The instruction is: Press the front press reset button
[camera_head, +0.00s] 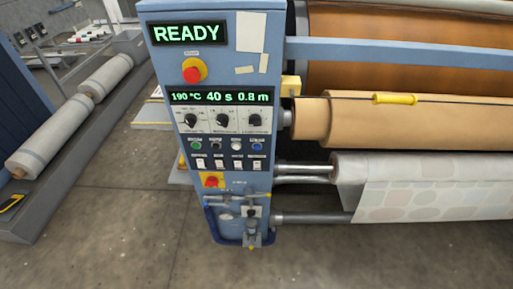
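The blue control panel (181,130) of the press stands upright in the middle of the head view. A row of small round buttons crosses it: a green one (196,146), a black one (216,146), a white one (236,146) and a blue one (257,146). Their labels are too small to read, so I cannot tell for sure which is reset. The upper display (188,34) reads READY. The lower display (221,97) reads 190 °C, 40 s, 0.8 m. Neither of my grippers shows, and nothing covers the buttons.
Red stop buttons on yellow sit above (192,72) and below (211,181) the controls. Three knobs (222,121) and several white switches (217,164) flank the button row. Rollers with patterned fabric (430,187) extend right. The floor (120,230) in front is clear.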

